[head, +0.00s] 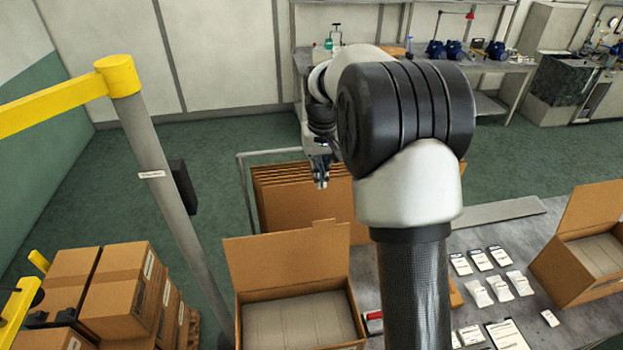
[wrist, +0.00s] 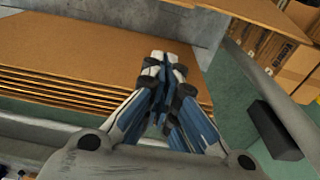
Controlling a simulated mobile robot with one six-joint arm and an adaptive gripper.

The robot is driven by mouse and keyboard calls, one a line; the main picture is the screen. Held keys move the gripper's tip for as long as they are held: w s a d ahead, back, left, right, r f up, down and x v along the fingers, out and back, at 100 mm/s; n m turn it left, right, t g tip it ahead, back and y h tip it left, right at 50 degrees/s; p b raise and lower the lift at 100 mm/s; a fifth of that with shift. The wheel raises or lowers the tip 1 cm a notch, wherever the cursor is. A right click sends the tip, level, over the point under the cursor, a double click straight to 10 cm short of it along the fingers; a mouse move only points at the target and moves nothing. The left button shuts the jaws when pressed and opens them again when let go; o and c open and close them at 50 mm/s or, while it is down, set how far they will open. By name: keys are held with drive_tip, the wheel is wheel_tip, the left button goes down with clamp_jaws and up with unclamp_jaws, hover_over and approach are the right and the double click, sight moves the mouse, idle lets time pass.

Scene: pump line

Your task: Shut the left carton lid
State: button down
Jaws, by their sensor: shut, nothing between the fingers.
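The left carton (head: 300,318) stands open on the grey table at the bottom middle of the head view. Its brown lid (head: 285,262) stands up along the carton's far side, and grey packs show inside. My gripper (head: 321,180) is beyond the lid, apart from it, in front of the folded cardboard stack in the picture. In the wrist view my gripper (wrist: 164,62) has its fingers together with nothing between them. I cannot make out the lid for sure in the wrist view.
Folded cardboard sheets (head: 280,195) stand behind the left carton; their edges show in the wrist view (wrist: 90,95). A grey post with a yellow top (head: 118,75) rises at left. A second open carton (head: 585,255) and several white packets (head: 480,260) are at right.

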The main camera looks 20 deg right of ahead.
drive_tip(key=s+f, duration=0.3)
drive_tip(key=f, duration=0.5)
drive_tip(key=shift+s+a+f, duration=0.15)
drive_tip(key=shift+a+f, duration=0.2)
drive_tip(key=shift+s, duration=0.1)
